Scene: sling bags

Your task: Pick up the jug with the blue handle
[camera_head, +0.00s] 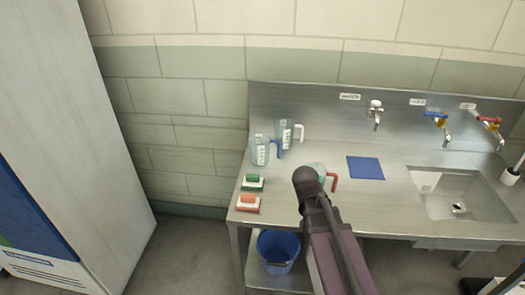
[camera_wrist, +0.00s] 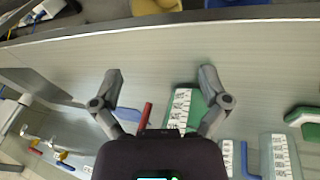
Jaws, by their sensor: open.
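The jug with the blue handle (camera_head: 260,150) is clear, has a white scale and stands upright at the back left of the steel counter. In the wrist view this jug (camera_wrist: 281,155) is at the lower right, with its blue handle on its left side. My gripper (camera_wrist: 160,74) is open and empty, apart from that jug. A red-handled jug with green on it (camera_wrist: 183,108) shows between and below my fingers. In the head view my arm hides my gripper and part of the red-handled jug (camera_head: 318,170).
A white-handled jug (camera_head: 285,133) stands just behind the blue-handled one. Green (camera_head: 253,182) and orange (camera_head: 248,202) cleaning pads lie in front. A blue mat (camera_head: 365,167), sink (camera_head: 458,195) and taps are to the right. A blue bucket (camera_head: 278,252) stands below.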

